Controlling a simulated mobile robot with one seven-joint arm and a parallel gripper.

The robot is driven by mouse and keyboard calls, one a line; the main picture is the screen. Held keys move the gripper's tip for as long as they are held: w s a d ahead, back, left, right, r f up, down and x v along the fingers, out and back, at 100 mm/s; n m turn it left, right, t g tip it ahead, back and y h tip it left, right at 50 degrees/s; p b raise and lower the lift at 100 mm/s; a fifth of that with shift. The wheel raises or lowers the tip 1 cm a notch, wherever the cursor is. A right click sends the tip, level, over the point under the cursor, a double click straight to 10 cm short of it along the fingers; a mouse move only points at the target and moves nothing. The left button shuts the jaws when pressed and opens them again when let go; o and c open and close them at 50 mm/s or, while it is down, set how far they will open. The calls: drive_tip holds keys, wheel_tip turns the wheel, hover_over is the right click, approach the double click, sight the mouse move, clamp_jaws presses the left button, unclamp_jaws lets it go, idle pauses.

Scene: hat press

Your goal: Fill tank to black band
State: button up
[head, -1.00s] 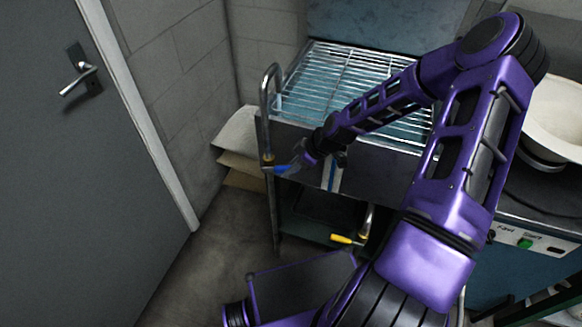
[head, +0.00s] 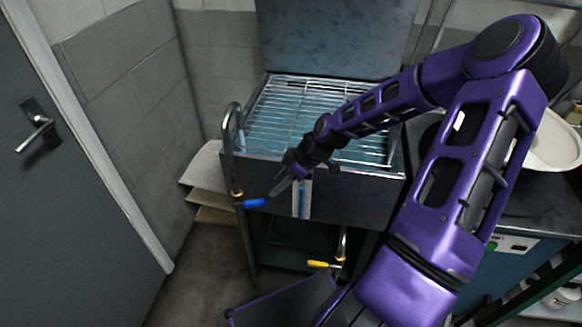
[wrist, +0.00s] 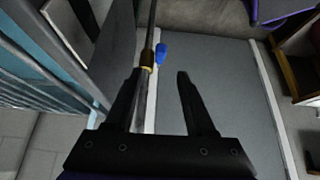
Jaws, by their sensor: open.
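The tank (head: 345,192) is a dark metal basin with a wire rack and bluish water showing under it. A bent metal pipe (head: 229,150) rises at its left front corner, with a brass collar and a blue lever (head: 254,203). My gripper (head: 278,191) is open and empty, just right of the blue lever. In the wrist view the blue lever (wrist: 161,53) lies beyond my open fingers (wrist: 158,76), and the pipe runs close by the left finger. A white and blue upright strip (head: 302,198) is on the tank's front. I cannot make out a black band.
A yellow lever (head: 323,264) sits on a lower pipe under the tank. A grey door (head: 65,170) stands at left, with clear floor before it. Flat cardboard (head: 206,190) leans by the wall. A pale bowl (head: 553,138) is on the right counter.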

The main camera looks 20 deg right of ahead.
drive_tip(key=p+v, duration=0.1)
drive_tip(key=v, duration=0.5)
drive_tip(key=shift+r, duration=0.2)
